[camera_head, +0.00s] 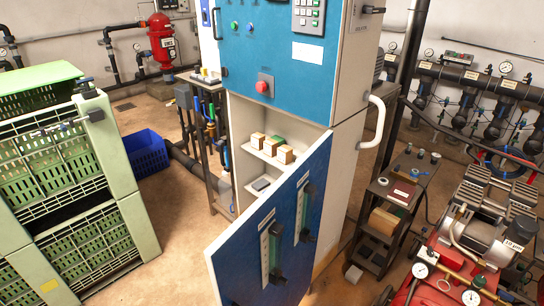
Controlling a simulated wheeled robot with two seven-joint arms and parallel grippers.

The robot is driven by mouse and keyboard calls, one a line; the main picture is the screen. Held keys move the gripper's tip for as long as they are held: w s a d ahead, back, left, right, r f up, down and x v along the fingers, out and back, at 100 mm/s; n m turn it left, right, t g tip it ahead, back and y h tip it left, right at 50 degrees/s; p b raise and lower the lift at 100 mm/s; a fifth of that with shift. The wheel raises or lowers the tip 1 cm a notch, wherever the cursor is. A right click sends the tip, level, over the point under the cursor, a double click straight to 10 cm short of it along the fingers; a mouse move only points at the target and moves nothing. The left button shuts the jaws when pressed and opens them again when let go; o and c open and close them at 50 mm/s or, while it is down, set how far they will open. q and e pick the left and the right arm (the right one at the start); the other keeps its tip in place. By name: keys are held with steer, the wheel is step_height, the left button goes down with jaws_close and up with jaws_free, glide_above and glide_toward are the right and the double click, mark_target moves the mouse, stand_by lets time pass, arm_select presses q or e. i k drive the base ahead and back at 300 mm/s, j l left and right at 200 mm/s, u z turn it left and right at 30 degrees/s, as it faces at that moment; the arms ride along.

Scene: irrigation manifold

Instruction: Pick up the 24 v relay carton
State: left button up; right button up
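Several small cartons stand on the upper shelf inside the open lower part of the tall cabinet. A dark grey flat item (261,184) lies on the lower shelf. Neither of my grippers shows in the head view.
The cabinet's blue lower door (240,262) stands open toward me and hides part of the interior. Green crates (122,160) are stacked at left, with a blue bin (145,153) behind. A dark cart (402,190) and red compressor (450,265) stand at right. Floor is clear left of the door.

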mark_target(284, 154)
steer(key=u, duration=0.3)
steer(key=i+j+u, duration=0.25)
steer(key=j, duration=0.2)
steer(key=i+j+u, duration=0.1)
steer(key=j+u, duration=0.15)
steer(key=j, duration=0.2)
steer(key=i+j+u, duration=0.5)
steer(key=j, duration=0.2)
steer(key=i+j+z, duration=0.15)
steer(key=i, duration=0.25)
steer(key=i+j+z, duration=0.1)
steer(key=i+j, duration=0.15)
steer(key=i, duration=0.15)
steer(key=i+l+z, duration=0.2)
steer(key=z, duration=0.25)
steer(key=i+z, duration=0.75)
steer(key=z, duration=0.15)
steer(key=i+j+z, duration=0.1)
steer(key=i+z, duration=0.2)
steer(key=z, duration=0.15)
